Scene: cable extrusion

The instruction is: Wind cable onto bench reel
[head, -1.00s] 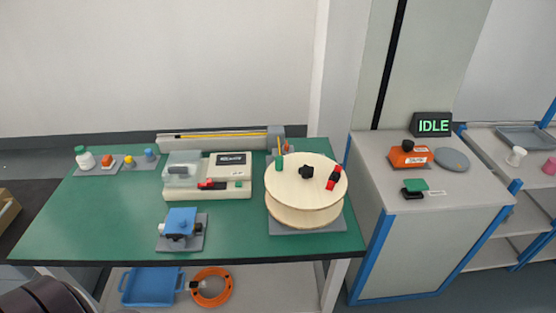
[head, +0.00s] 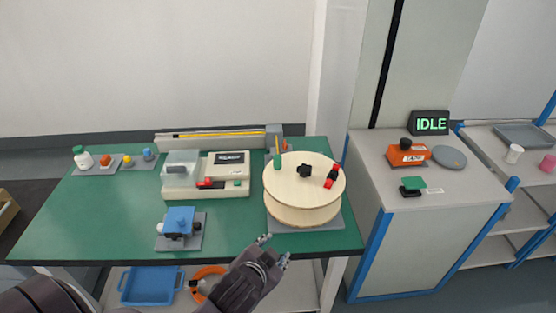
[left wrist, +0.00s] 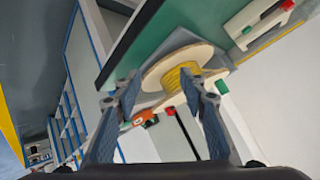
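The wooden bench reel (head: 290,172) lies flat on a grey base (head: 335,222) at the right of the green bench. A black knob (head: 304,171) and a red and black handle (head: 332,176) are on its top flange. In the left wrist view the reel (left wrist: 158,72) shows yellow cable (left wrist: 180,80) around its core. My left gripper (head: 275,247) is in front of the bench's front edge, below and just left of the reel. In the left wrist view its fingers (left wrist: 163,95) are apart with nothing between them. My right gripper is not in view.
A beige machine (head: 207,178) and a blue-topped fixture (head: 180,225) stand left of the reel. A long grey guide (head: 210,140) runs behind. The right cabinet carries an orange device (head: 407,156) and an "IDLE" display (head: 430,123). Below the bench are a blue tray (head: 150,287) and an orange coil.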

